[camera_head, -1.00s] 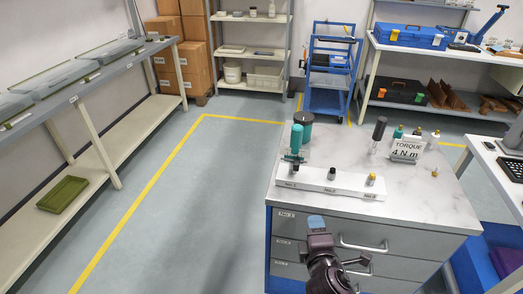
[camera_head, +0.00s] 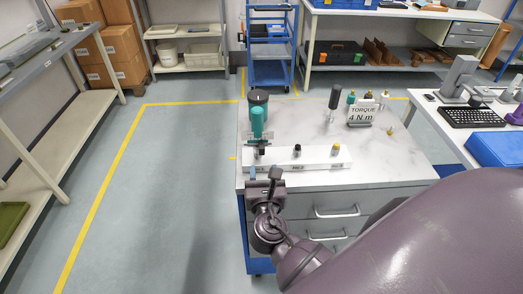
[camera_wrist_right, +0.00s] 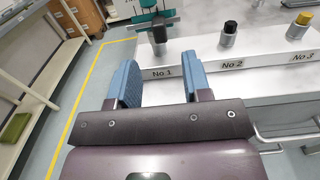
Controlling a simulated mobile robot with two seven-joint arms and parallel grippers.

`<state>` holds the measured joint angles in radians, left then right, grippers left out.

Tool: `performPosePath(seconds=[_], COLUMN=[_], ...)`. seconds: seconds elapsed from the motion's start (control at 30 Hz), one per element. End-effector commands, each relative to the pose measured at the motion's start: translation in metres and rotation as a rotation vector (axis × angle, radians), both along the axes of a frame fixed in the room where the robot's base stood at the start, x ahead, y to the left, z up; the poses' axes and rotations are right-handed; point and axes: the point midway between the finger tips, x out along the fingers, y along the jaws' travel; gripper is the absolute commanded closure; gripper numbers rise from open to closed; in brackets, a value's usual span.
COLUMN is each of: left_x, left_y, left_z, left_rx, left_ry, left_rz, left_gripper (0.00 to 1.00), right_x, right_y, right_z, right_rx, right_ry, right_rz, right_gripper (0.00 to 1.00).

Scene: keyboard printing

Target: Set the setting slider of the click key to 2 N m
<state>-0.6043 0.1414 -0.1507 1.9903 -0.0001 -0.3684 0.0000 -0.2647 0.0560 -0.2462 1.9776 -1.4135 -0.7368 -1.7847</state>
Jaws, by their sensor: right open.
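A teal-handled tool (camera_head: 257,122) stands upright at the No 1 place of a white block (camera_head: 318,156). Its lower part with a teal crosspiece (camera_wrist_right: 152,22) shows at the top of the right wrist view. I cannot make out a setting slider or scale on it, nor tell whether it is the click key. My right gripper (camera_head: 264,175) is at the block's near left edge, just in front of the tool. In the wrist view its blue fingers (camera_wrist_right: 162,84) are open, with nothing between them. A sign (camera_head: 361,115) reads "TORQUE 4 N m". My left gripper is out of view.
Short posts with black (camera_head: 297,150) and yellow (camera_head: 335,149) tops stand at No 2 and No 3. A dark-handled tool (camera_head: 333,97) stands near the sign.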

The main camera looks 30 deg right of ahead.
Motion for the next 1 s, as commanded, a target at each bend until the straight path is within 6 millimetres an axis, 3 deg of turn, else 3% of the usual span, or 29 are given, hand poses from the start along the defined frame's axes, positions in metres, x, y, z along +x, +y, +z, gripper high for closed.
performPosePath(seconds=[0.2,0.43,0.9,1.0], left_x=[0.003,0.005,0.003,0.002], left_y=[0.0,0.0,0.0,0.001], left_z=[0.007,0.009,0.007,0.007], left_rx=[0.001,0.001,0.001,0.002], left_ry=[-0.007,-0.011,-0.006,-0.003], left_rz=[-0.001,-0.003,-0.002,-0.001], left_gripper=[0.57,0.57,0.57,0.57], right_x=[0.034,0.059,0.068,0.068], right_y=[-0.02,-0.036,-0.042,-0.042], right_z=[0.001,0.001,0.0,0.0], right_rx=[-0.001,0.0,0.003,0.003], right_ry=[-0.003,-0.002,-0.002,-0.002], right_rz=[0.001,0.001,0.0,0.0], right_gripper=[0.55,0.55,0.55,0.69])
